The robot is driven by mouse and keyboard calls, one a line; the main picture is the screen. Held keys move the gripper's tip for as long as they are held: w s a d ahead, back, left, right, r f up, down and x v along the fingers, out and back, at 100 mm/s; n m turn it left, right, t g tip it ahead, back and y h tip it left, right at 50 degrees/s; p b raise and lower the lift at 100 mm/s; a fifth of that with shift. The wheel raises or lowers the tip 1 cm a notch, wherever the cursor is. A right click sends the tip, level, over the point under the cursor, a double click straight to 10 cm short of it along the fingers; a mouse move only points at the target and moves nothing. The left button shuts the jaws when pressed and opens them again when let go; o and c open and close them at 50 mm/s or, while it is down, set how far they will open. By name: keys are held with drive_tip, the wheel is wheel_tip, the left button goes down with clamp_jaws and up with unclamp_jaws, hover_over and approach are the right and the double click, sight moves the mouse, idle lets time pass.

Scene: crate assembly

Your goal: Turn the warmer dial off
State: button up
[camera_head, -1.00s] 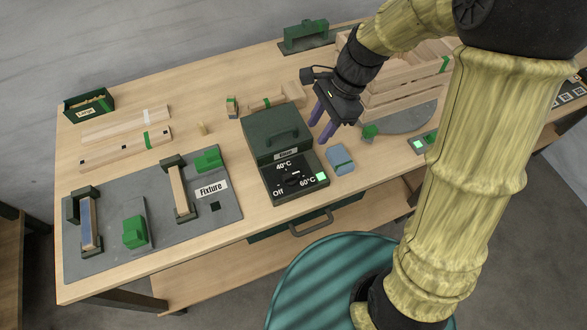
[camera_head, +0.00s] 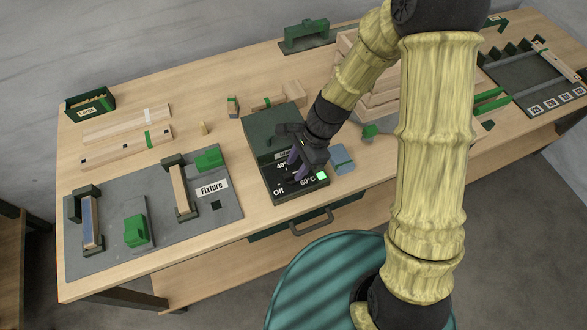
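The warmer (camera_head: 262,145) is a dark green box with a black front panel (camera_head: 266,187) near the table's front edge. The panel is marked "Off", "40" and "60°C", and a green light (camera_head: 321,175) glows at its right. My gripper (camera_head: 293,176) is over the panel with its purple fingers pointing down at the dial area. The dial is mostly hidden behind the fingers, so its setting cannot be read. Whether the fingers touch or hold the dial, and how far apart they are, cannot be made out.
A grey fixture board (camera_head: 160,225) with green clamps is to the left. A wooden crate (camera_head: 348,88) stands behind my arm. A drawer handle (camera_head: 312,223) sticks out below the table's front edge.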

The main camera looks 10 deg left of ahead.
sight(291, 177)
drive_tip(key=shift+x, duration=1.5)
drive_tip(key=shift+c, duration=0.5)
clamp_jaws()
